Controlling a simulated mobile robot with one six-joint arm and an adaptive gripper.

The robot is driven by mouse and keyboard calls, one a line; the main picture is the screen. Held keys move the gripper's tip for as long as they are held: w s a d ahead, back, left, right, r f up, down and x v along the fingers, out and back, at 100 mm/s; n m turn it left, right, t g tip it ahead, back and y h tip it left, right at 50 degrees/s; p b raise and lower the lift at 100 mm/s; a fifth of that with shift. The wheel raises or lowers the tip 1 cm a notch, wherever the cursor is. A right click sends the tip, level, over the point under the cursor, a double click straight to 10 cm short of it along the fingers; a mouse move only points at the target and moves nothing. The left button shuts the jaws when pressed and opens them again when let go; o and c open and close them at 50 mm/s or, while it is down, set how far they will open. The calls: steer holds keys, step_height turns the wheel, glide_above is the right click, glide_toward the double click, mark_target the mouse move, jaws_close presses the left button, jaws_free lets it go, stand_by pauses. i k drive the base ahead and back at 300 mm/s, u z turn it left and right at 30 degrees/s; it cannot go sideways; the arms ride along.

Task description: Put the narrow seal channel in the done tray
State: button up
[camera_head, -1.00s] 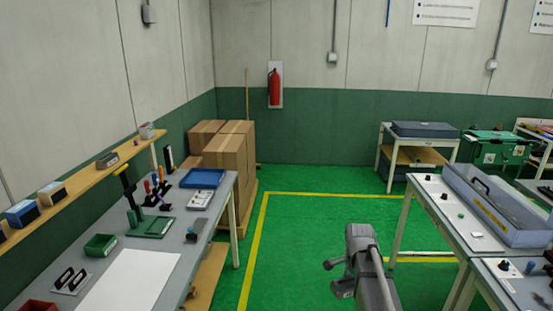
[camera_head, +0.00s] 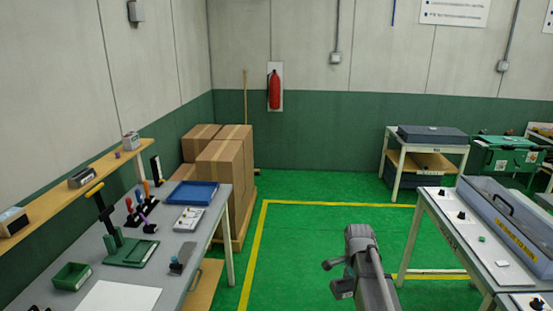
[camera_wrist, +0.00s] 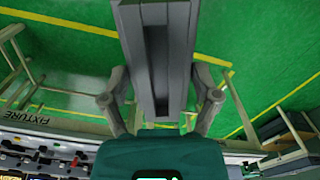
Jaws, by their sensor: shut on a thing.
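The narrow seal channel (camera_wrist: 160,45) is a long grey bar with a dark slot along its middle. In the wrist view it points up and away from my gripper (camera_wrist: 160,88), whose two grey fingers close on its sides. In the head view my arm shows at the bottom, but the channel cannot be made out there. A blue tray (camera_head: 191,204) lies on the left bench, and a long grey tray (camera_head: 476,210) with yellow lettering stands on the right bench. I cannot read which one is the done tray.
The left bench (camera_head: 190,247) carries a green stand, a green bin and hand tools. The right bench (camera_head: 457,240) holds small knobs. Cardboard boxes (camera_head: 221,172) stack behind the left bench. Green floor (camera_head: 300,240) between the benches is clear.

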mark_target(203, 195)
steer(key=i, duration=3.85)
steer(key=u, duration=0.5)
